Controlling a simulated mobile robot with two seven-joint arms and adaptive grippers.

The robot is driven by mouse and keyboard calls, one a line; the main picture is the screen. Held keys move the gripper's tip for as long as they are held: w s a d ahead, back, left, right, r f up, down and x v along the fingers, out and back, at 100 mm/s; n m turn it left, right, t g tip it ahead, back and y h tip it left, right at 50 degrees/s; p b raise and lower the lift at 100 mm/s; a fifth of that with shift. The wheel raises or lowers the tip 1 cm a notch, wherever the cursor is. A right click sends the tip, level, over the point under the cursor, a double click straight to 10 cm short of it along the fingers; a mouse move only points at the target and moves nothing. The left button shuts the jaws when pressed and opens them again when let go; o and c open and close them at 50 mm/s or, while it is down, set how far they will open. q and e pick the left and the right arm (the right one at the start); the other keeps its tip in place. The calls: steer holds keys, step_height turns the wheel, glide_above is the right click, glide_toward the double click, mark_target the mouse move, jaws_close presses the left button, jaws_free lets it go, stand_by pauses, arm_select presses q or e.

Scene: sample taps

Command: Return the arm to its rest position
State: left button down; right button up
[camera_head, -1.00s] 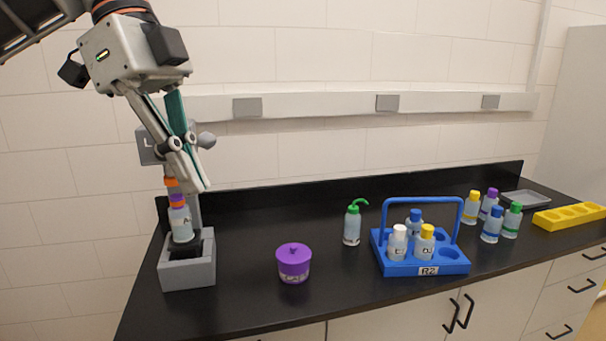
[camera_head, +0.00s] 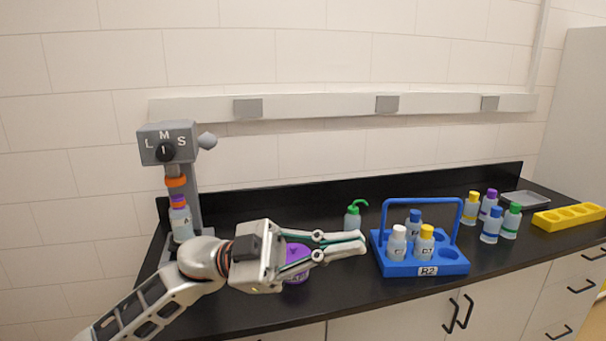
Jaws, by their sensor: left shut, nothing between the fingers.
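My left gripper (camera_head: 358,243) is shut and empty. It points right, in front of the counter's middle, with its fingertips just left of the blue rack in the picture. My left arm (camera_head: 165,295) comes in from the lower left. A bottle with a purple cap (camera_head: 180,222) stands under the orange ring of the tap stand. My right gripper does not show.
The blue carrier rack (camera_head: 422,267) holds several capped bottles. A green-topped wash bottle (camera_head: 353,217) stands behind my fingers. Several loose bottles (camera_head: 490,225), a yellow holder (camera_head: 570,216) and a grey tray (camera_head: 524,200) are on the right of the black counter (camera_head: 270,205).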

arm_select(q)
steer(key=w+a+f+n+t+y, duration=0.1)
steer(key=w+a+f+n+t, duration=0.4)
steer(key=n+t, duration=0.4)
steer(key=w+a+f+n+t, duration=0.2)
steer(key=w+f+n+t, duration=0.35)
steer(key=f+t, duration=0.4)
steer(key=a+f+n+t+y, duration=0.65)
steer(key=f+y, duration=0.25)
steer(key=f, duration=0.4)
steer(key=s+a+f+n+g+y, duration=0.1)
steer(key=s+a+f+g+y, duration=0.2)
steer(key=s+f, duration=0.4)
steer(key=s+a+f+n+g+y, duration=0.1)
steer(key=s+a+f, duration=0.5)
steer(key=f, duration=0.7)
steer(key=s+a+f+n+g+y, duration=0.1)
steer(key=s+a+f+g+y, duration=0.3)
steer(key=s+f, duration=0.4)
step_height(320, 180, down, 2)
steer(key=shift+s+a+f+g+y, duration=0.3)
steer(key=shift+s+a+y, duration=0.1)
steer(key=shift+a+y, duration=0.3)
steer(key=shift+r, duration=0.1)
